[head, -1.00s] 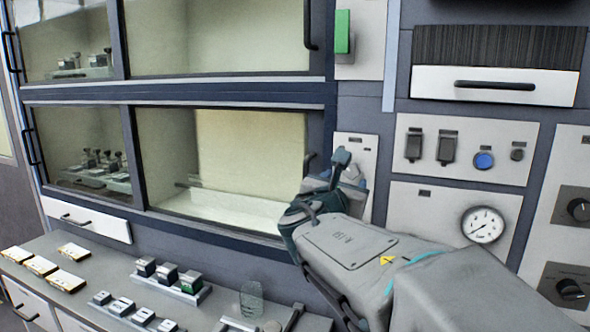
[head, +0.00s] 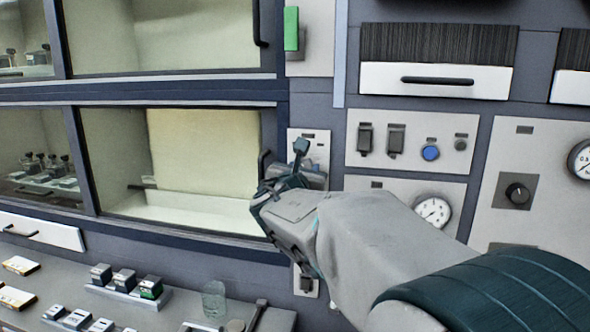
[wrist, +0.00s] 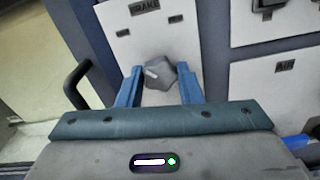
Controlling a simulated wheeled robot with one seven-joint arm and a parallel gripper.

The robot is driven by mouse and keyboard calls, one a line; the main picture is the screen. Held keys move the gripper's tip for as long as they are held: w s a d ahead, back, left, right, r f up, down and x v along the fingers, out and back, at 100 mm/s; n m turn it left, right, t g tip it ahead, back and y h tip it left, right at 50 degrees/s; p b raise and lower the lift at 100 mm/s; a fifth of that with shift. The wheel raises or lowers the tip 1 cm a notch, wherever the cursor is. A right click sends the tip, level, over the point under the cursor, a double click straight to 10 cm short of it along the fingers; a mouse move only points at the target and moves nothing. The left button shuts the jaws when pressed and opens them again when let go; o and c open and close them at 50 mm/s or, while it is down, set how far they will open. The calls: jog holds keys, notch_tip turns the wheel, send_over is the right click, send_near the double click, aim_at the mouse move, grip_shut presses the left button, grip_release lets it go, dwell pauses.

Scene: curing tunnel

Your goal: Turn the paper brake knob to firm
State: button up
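The pointer mark faces left and slightly down. Two small dark labels sit above the knob, one on each side; their text is too small to read. My gripper (wrist: 160,88) is open, with one blue finger on each side of the knob and visible gaps between. In the head view my gripper (head: 296,172) is in front of the brake panel (head: 322,150) and hides the knob.
A dark cabinet handle (wrist: 77,85) stands just left of the panel. Right of it are a switch panel with a blue button (head: 430,153) and an AIR panel with a gauge (head: 432,212). A glass beaker (head: 213,299) and several small blocks stand on the counter below.

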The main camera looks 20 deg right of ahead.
jog(key=shift+f+b, duration=0.1)
jog(key=shift+b, duration=0.45)
jog(key=m+b, duration=1.7)
jog(key=b, duration=0.4)
jog(key=shift+f+m, duration=0.1)
jog(key=shift+m, duration=0.3)
jog(key=o, duration=1)
jog(key=shift+s, duration=0.1)
